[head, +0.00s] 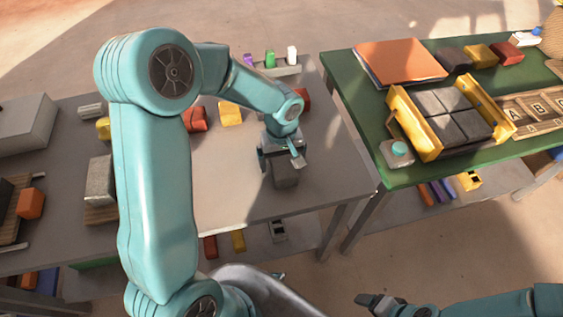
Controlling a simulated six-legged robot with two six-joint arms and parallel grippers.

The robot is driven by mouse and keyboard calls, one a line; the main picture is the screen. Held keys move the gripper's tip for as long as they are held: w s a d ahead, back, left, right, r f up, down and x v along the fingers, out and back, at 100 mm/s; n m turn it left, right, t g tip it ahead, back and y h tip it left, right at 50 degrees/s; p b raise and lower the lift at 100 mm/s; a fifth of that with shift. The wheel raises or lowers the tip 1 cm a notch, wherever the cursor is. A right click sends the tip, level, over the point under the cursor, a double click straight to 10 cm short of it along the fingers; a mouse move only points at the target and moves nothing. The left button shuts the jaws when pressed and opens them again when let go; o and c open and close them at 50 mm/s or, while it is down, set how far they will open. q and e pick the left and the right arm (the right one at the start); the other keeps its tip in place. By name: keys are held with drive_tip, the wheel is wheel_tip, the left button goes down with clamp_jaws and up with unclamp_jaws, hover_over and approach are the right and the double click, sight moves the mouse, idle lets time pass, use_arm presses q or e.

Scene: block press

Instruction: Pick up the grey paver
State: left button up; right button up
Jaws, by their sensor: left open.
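A dark grey paver (285,174) sits on the grey table (325,190), near its front edge. My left gripper (283,157) is open just above and behind the paver, pointing down at it. I cannot tell whether the fingers touch or straddle the paver. More grey pavers (455,112) lie together in a yellow frame on the green table at the right. My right gripper (372,301) is low at the bottom, away from the tables, and its jaw state is unclear.
Red (197,119) and yellow (230,114) blocks stand behind my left arm, and a red block is partly hidden by the wrist. A grey block (100,182) is at left. The green table (430,174) holds a teal button box (397,152). A gap separates the tables.

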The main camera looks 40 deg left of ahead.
sight(282, 158)
use_arm(q)
drive_tip(key=shift+w+r, duration=0.1)
clamp_jaws()
wheel_tip(282, 158, up, 20)
drive_tip(key=p, duration=0.1)
idle(0.5)
